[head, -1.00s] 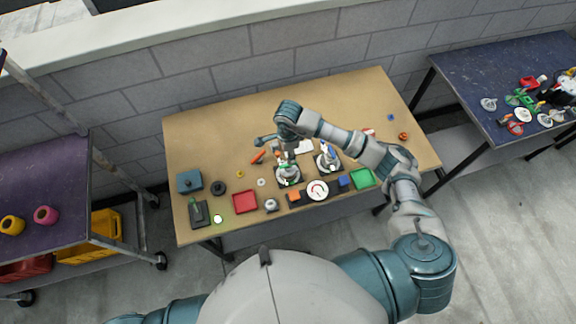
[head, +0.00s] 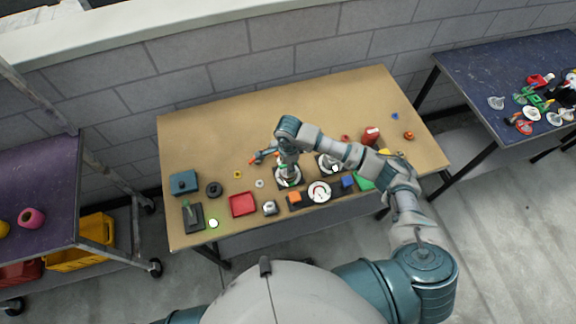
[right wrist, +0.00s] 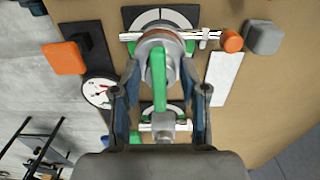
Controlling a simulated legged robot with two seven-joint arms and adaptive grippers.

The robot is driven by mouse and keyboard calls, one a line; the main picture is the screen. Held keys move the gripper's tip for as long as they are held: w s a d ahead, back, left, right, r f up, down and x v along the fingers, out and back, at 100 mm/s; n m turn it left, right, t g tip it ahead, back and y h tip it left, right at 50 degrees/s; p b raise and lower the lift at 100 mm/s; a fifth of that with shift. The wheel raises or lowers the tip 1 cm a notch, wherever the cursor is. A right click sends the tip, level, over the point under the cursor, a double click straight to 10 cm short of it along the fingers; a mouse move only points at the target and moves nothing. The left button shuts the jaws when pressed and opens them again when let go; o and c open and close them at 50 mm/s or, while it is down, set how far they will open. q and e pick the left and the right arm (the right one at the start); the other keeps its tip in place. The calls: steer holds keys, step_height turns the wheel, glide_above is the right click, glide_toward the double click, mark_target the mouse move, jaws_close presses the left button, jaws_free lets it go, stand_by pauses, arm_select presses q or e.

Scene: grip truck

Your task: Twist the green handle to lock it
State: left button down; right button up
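A green handle (right wrist: 159,75) stands up in the right wrist view, in front of a round metal fitting (right wrist: 158,50) on a white and black base. My right gripper (right wrist: 163,98) has its fingers on both sides of the handle. Gaps show between the fingers and the handle, so it is open around it. In the head view my right gripper (head: 288,172) points down over the round-based fitting at the table's front middle and hides most of it. A second round-based fitting (head: 330,166) stands just right of it. My left gripper is out of view.
A gauge (head: 319,192), a red tray (head: 242,205), an orange block (head: 294,198) and a blue block (head: 348,183) lie close by. A black box with a green lever (head: 192,216) is at the left front. The table's back half (head: 270,110) is clear.

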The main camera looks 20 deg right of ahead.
steer(key=c, duration=0.6)
steer(key=m+p, duration=0.1)
steer(key=m, duration=0.5)
steer(key=m+p, duration=0.1)
steer(key=m, duration=0.4)
steer(key=shift+s+m+p, duration=0.1)
steer(key=shift+m+p, duration=0.2)
steer(key=shift+p, duration=0.1)
steer(key=m+p, duration=0.2)
steer(key=m, duration=0.4)
steer(key=m+p, duration=0.3)
steer(key=m, duration=0.3)
steer(key=shift+r, duration=0.1)
jaws_close()
jaws_free()
steer(key=shift+m, duration=0.6)
steer(key=o, duration=0.8)
steer(key=shift+c, duration=0.2)
